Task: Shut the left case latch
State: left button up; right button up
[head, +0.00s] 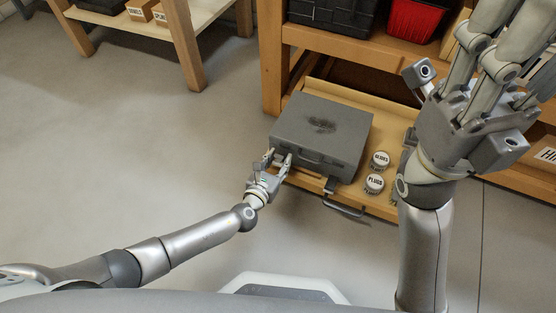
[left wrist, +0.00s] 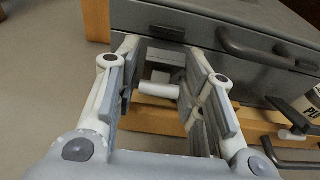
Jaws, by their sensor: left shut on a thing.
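The grey case (head: 315,135) lies closed on a pulled-out wooden drawer, with a dark worn mark on its lid. My left gripper (head: 281,156) is at the left end of its front. In the left wrist view the left latch (left wrist: 158,89), a pale bar below the dark catch plate (left wrist: 167,32), is between the fingers, and the gripper is shut on it. The fingers partly hide the latch. The right latch (head: 330,185) sticks out from the case front on the right. My right gripper (head: 500,45) is raised at the upper right, its fingertips cut off by the frame.
Two round labelled tins (head: 375,183) stand right of the case. The case handle (left wrist: 262,50) is right of my left fingers. The drawer handle (head: 345,209) juts out below. A red bin (head: 413,18) and a black bin (head: 335,14) sit on the shelf above. The floor at left is clear.

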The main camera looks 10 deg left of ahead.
pick_arm(q)
jog(key=o, duration=0.9)
jog(key=v, duration=1.2)
